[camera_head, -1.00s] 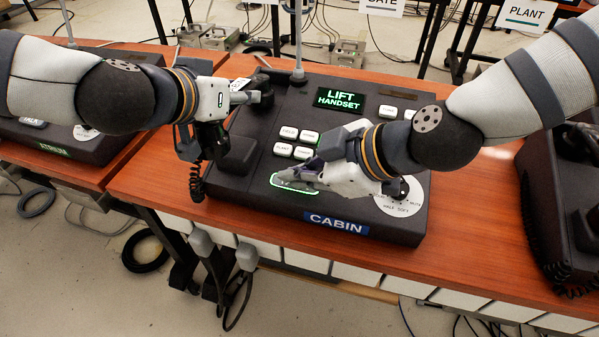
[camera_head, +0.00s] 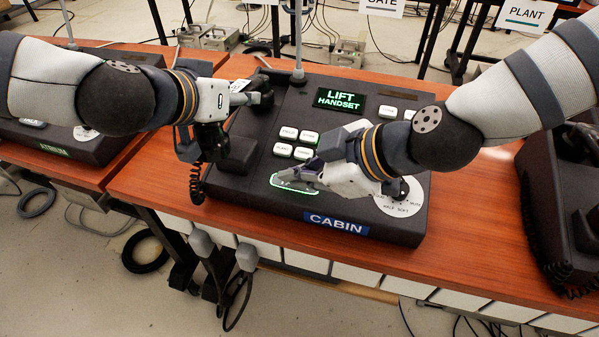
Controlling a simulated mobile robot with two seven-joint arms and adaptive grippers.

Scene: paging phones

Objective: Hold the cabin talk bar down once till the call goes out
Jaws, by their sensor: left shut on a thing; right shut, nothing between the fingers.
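The cabin phone console (camera_head: 270,205) is a black box on the wooden table, with a blue CABIN label (camera_head: 336,222) on its front. Its screen (camera_head: 341,99) reads LIFT HANDSET in green. The talk bar (camera_head: 292,187) is outlined in bright green near the front edge. My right gripper (camera_head: 300,175) is shut and empty, its fingertips at the talk bar and covering part of it; whether they touch it I cannot tell. My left gripper (camera_head: 222,105) is shut on the black handset (camera_head: 211,138) at the console's left side, which it partly hides.
White buttons (camera_head: 283,150) sit behind the talk bar; a dial (camera_head: 401,200) is at the right, partly under my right arm. A coiled cord (camera_head: 196,184) hangs at the left. Other consoles stand left (camera_head: 75,145) and right (camera_head: 562,200). Bare table (camera_head: 470,215) lies between consoles.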

